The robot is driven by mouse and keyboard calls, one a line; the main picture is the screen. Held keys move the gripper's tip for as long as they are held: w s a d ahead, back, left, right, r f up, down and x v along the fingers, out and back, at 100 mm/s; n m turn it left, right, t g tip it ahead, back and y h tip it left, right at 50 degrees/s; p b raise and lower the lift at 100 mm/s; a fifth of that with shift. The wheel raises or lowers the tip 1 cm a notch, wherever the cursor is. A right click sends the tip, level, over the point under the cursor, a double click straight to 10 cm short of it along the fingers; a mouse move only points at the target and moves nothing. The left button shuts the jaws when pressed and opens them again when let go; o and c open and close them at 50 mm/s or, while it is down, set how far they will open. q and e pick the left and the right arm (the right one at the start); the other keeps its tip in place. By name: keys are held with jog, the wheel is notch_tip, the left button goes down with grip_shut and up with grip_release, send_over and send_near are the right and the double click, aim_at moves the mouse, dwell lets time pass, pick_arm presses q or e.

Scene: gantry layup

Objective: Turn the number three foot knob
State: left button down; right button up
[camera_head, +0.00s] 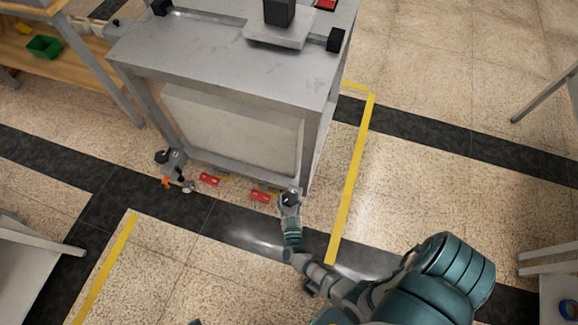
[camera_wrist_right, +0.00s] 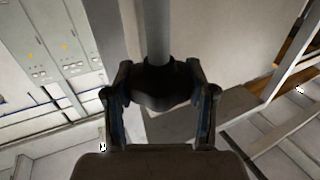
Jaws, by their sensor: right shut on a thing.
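The grey metal cabinet (camera_head: 225,62) stands on the floor. My right gripper (camera_head: 290,202) is at the cabinet's near right bottom corner. In the right wrist view my right gripper (camera_wrist_right: 158,92) is shut on a dark foot knob (camera_wrist_right: 158,80) with lobed sides, one finger on each side of it. A pale grey rod (camera_wrist_right: 157,30) runs from the knob. No number can be read on either knob. My left gripper is not in view.
Two red blocks (camera_head: 209,179) (camera_head: 260,196) lie on the floor by the cabinet's front edge. Yellow floor tape (camera_head: 352,185) runs right of the cabinet. A wooden bench (camera_head: 60,58) with a green bin (camera_head: 44,46) stands at the upper left. The floor at right is mostly clear.

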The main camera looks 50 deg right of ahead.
jog(key=o, duration=1.2)
jog(key=shift+c, duration=0.2)
